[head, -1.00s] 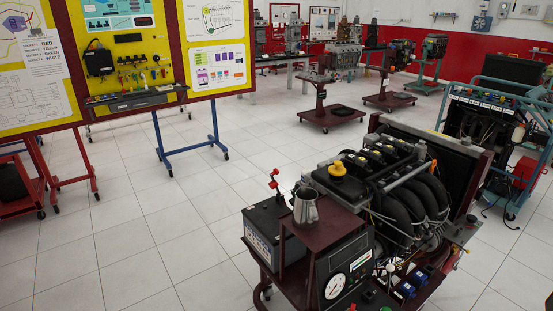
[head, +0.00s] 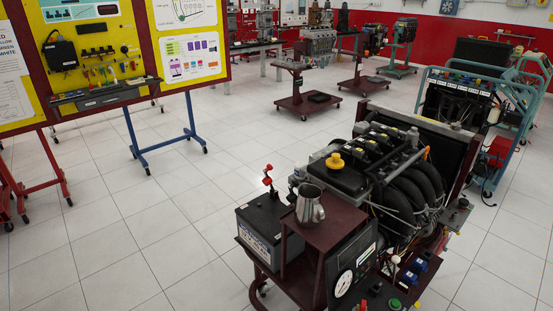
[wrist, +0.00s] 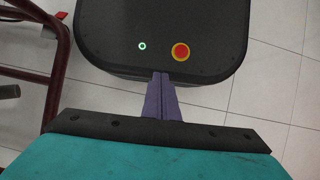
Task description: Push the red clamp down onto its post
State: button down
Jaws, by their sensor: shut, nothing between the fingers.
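The red clamp (head: 267,175) shows in the head view above the top of a black battery (head: 262,222) at the near left of the engine trainer. It looks tilted; the post under it is too small to make out. My gripper (wrist: 161,76) shows only in the wrist view, its two purple fingers together and empty, over my own dark base with its red button. The clamp is not in the wrist view, and my gripper is not in the head view, so they are well apart.
A metal jug (head: 309,205) stands on a dark red stand (head: 325,232) just right of the battery. The engine (head: 390,170) with a yellow cap (head: 335,161) is behind. A yellow display board (head: 90,60) stands at left. Tiled floor (head: 150,230) left of the trainer is clear.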

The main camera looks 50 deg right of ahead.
jog(key=w+d+r+t+y+p, duration=0.1)
jog(key=w+d+r, duration=0.2)
jog(key=w, duration=0.5)
jog(key=w+d+r+y, duration=0.2)
jog(key=w+r, duration=0.1)
jog(key=w, duration=0.5)
jog(key=w+d+r+t+y+p, duration=0.1)
jog(key=w+d+r, duration=0.25)
jog(key=w, duration=0.45)
jog(key=w+d+r+n+t+y+p, duration=0.2)
jog(key=w+d+r+n+y, duration=0.1)
jog(key=w+d+r, duration=1.35)
jog(key=d+r+m+t+p, duration=0.1)
jog(key=d+r+t, duration=0.3)
jog(key=d+r, duration=1.55)
jog(key=s+d+r+m+t+h+p, duration=0.1)
jog(key=s+d+r, duration=0.5)
jog(key=d+r, duration=0.2)
jog(key=s+d+r+m+t+h+p, duration=0.1)
jog(key=s+d+r+h, duration=0.1)
jog(key=s+d+r, duration=0.4)
jog(key=d+r, duration=0.3)
jog(key=shift+d+m, duration=0.3)
jog(key=shift+d, duration=0.05)
